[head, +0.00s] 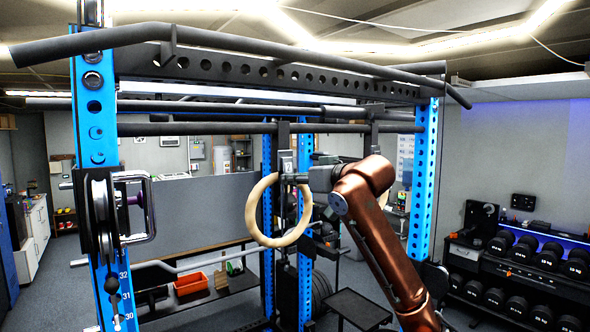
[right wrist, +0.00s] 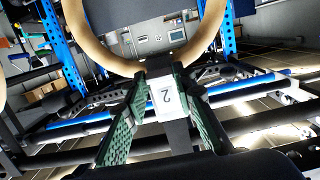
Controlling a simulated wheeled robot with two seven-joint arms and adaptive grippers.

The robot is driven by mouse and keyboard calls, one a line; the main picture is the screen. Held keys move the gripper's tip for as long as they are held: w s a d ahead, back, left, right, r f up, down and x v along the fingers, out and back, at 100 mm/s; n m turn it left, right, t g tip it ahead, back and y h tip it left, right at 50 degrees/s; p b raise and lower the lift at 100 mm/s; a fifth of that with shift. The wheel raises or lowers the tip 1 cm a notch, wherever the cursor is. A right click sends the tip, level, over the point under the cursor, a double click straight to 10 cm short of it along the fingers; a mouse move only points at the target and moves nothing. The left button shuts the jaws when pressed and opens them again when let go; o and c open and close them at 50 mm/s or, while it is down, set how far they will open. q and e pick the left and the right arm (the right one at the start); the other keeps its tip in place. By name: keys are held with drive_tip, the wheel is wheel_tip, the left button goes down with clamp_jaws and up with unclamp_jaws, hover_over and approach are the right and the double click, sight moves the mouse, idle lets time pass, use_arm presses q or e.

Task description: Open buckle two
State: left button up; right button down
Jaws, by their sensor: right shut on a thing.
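Buckle two (head: 287,162) is a dark buckle on a strap hanging from the rack's black crossbar. It carries a white label with a "2", which shows upside down in the right wrist view (right wrist: 168,101). A pale wooden ring (head: 252,222) hangs at the buckle and passes behind it in the right wrist view (right wrist: 92,45). My right gripper (head: 296,178) reaches in from the right and is shut on the buckle. Its green ridged fingers (right wrist: 160,85) stand on both sides of the label. The buckle's latch is hidden between them. My left gripper is not in view.
The blue rack post (head: 421,180) stands right of my right arm, and another post (head: 100,150) stands at the left. Black bars (head: 220,128) cross above the gripper. A bench with an orange bin (head: 190,284) is below. Dumbbells (head: 548,256) stand on a rack at right.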

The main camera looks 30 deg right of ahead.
drive_tip(key=shift+s+r+g+p, duration=0.5)
drive_tip(key=shift+g+p, duration=0.85)
drive_tip(key=shift+p, duration=0.9)
drive_tip(key=shift+s+r+g+p, duration=0.35)
drive_tip(key=shift+r+g+p, duration=0.4)
drive_tip(key=shift+g+p, duration=1.05)
drive_tip(key=shift+s+r+g+p, duration=0.4)
drive_tip(key=shift+r+g+p, duration=0.35)
drive_tip(key=shift+p, duration=1.95)
drive_tip(key=shift+d+f+g+h, duration=0.1)
drive_tip(key=shift+g+h, duration=0.2)
drive_tip(key=shift+g, duration=0.1)
drive_tip(key=c, duration=1.6)
unclamp_jaws()
drive_tip(key=v, duration=1.2)
